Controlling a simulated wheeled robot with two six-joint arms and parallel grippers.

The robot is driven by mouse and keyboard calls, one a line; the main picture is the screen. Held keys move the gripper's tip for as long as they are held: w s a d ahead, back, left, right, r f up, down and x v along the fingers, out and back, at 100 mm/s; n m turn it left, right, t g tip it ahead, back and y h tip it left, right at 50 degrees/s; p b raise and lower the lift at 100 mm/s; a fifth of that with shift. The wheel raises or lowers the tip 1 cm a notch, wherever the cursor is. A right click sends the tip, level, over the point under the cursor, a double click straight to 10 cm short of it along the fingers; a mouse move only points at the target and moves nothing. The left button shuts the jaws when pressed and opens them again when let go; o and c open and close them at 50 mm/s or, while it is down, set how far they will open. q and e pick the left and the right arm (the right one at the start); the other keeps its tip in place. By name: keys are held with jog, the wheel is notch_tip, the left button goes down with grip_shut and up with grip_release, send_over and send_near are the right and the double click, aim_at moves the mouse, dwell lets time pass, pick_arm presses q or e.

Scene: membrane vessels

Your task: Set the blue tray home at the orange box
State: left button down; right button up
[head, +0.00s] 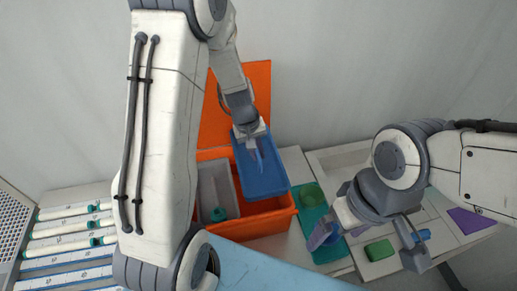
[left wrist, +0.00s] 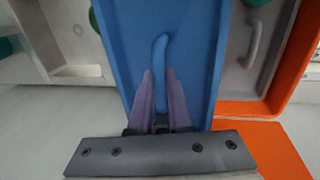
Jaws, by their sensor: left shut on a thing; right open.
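The blue tray (head: 262,177) hangs tilted over the right part of the orange box (head: 252,226). My left gripper (head: 256,150) is shut on the tray's handle; the left wrist view shows its fingers (left wrist: 160,100) on both sides of the blue handle (left wrist: 161,55). The orange lid (head: 212,118) stands open behind the box. A grey tray (head: 209,176) sits inside the box on the left, with a teal piece (head: 219,214) at its near end. The tray hides part of the box's inside. My right gripper (head: 368,240) is open near a green block (head: 379,250).
A teal mat (head: 320,246) with a green round dish (head: 312,195) lies right of the box. A purple square (head: 470,220) is on the white surface at the far right. White tubes (head: 65,229) with teal ends lie in a rack at the left.

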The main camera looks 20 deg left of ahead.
aim_at(251, 164)
pick_arm(q)
notch_tip(251, 164, down, 13)
jog(key=b, duration=1.1)
jog(key=shift+f+b, duration=0.2)
jog(key=shift+b, duration=0.15)
dwell(0.4)
jog(key=shift+s+f, duration=0.1)
jog(key=shift+f, duration=0.1)
dwell(0.6)
jog(key=c, duration=0.8)
grip_release()
jog(key=r, duration=0.3)
jog(key=a+r, duration=0.1)
jog(key=r, duration=0.3)
jog(key=s+r+b, duration=0.1)
jog(key=r, duration=0.2)
jog(key=shift+a+r, duration=0.15)
jog(key=shift+a, duration=0.2)
jog(key=shift+s, duration=0.1)
